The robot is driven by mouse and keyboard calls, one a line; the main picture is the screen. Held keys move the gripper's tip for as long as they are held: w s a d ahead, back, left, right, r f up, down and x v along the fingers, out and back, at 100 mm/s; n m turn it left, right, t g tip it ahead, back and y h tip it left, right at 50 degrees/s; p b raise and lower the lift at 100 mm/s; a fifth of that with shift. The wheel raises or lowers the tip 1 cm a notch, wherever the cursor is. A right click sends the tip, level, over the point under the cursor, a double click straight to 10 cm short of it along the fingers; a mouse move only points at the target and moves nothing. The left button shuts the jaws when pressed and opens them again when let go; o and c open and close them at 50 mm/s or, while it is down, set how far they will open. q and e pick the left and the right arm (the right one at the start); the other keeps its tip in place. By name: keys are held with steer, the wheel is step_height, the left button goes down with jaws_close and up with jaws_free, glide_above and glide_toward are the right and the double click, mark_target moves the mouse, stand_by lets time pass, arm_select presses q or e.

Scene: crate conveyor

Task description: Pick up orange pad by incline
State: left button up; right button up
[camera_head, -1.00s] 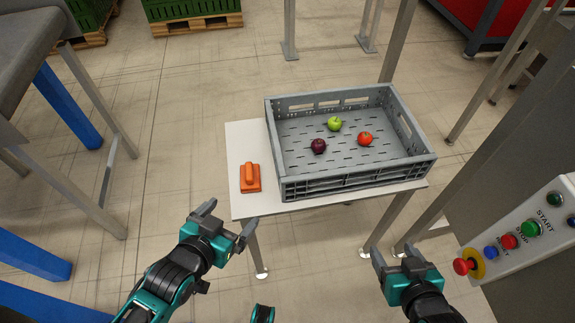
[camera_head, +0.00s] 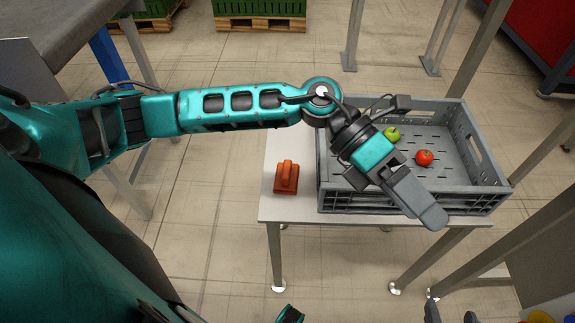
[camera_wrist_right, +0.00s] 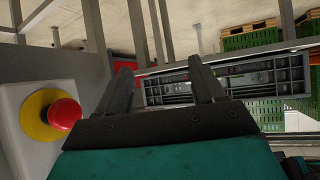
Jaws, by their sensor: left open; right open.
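The orange pad (camera_head: 286,178), with a raised handle, lies on the left part of the white table (camera_head: 290,209), left of the grey crate. My left gripper (camera_head: 425,207) is open and empty above the crate, to the right of the pad. One finger shows clearly; the other is hard to make out. My right gripper (camera_head: 451,314) is at the bottom edge, far from the pad. In the right wrist view its two fingers (camera_wrist_right: 163,82) are apart with nothing between them. I cannot make out an incline.
The grey crate (camera_head: 480,202) holds a green apple (camera_head: 391,134) and a red apple (camera_head: 424,158); my left arm covers part of it. A red button (camera_wrist_right: 64,114) on a panel is close left of my right gripper. Metal posts (camera_head: 475,50) stand behind the crate.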

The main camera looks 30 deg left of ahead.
arm_select(q)
steer(key=w+a+f+m+y+b, duration=0.25)
steer(key=a+f+y, duration=0.25)
steer(key=a, duration=0.3)
steer(key=m+t+y+b, duration=0.1)
steer(key=t+y+b, duration=0.15)
steer(key=y, duration=0.65)
glide_above(287, 169)
steer(key=f, duration=0.1)
steer(key=shift+t, duration=0.35)
steer(key=f, duration=0.3)
steer(key=f+b, duration=0.1)
steer(key=f, duration=0.2)
steer(key=shift+w+a+f, duration=0.1)
steer(key=shift+a+f, duration=0.1)
steer(key=shift+f, duration=0.2)
step_height(287, 169, down, 6)
steer(key=shift+d+r+b, duration=0.1)
steer(key=shift+d+b, duration=0.05)
steer(key=shift+b, duration=0.65)
arm_select(e)
steer(key=f, duration=0.1)
steer(key=a+f, duration=0.1)
steer(key=f, duration=0.1)
steer(key=w+a+f, duration=0.1)
steer(key=f, duration=0.1)
steer(key=shift+f, duration=0.15)
arm_select(q)
steer(key=shift+c, duration=0.4)
steer(key=c, duration=1)
